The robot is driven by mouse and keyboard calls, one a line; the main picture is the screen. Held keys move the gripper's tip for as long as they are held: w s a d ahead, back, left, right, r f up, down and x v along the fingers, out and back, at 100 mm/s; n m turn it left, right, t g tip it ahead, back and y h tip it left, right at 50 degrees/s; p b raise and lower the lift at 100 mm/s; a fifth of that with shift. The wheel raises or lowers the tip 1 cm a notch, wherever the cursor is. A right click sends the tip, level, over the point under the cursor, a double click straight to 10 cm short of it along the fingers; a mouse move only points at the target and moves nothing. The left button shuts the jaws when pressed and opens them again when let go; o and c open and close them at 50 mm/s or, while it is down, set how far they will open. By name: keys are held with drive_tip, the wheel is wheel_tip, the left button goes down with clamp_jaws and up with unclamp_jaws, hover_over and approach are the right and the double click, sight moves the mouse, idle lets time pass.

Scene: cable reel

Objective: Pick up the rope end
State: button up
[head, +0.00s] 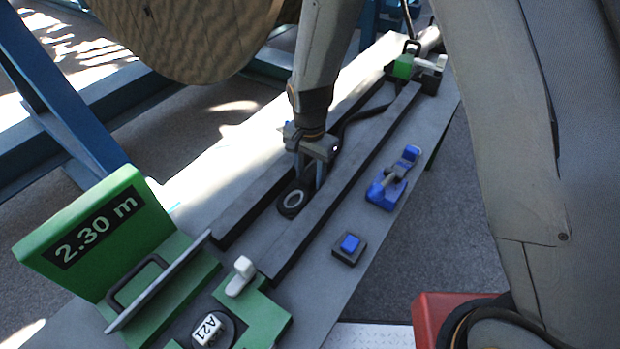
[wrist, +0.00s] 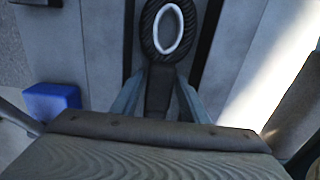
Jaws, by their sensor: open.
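The rope end is a black loop with a pale inner ring (head: 292,201), lying in the channel between two dark rails on the bench. The black rope runs from it up the channel toward the far end. My gripper (head: 309,175) is open and low over the channel, right behind the loop. In the wrist view the loop (wrist: 168,28) is just beyond the fingertips. My gripper's fingers (wrist: 160,88) stand on either side of the black rope at the loop's neck, without closing on it. Whether either finger touches the rope cannot be told.
The dark rails (head: 335,195) flank the channel closely. A green stand marked 2.30 m (head: 95,235) is at the near left, with a white-handled green clamp (head: 240,277). A blue tool (head: 392,182) and blue button (head: 350,244) lie right. A wooden reel (head: 190,35) stands behind.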

drive_tip(key=shift+f, duration=0.1)
clamp_jaws()
idle(0.3)
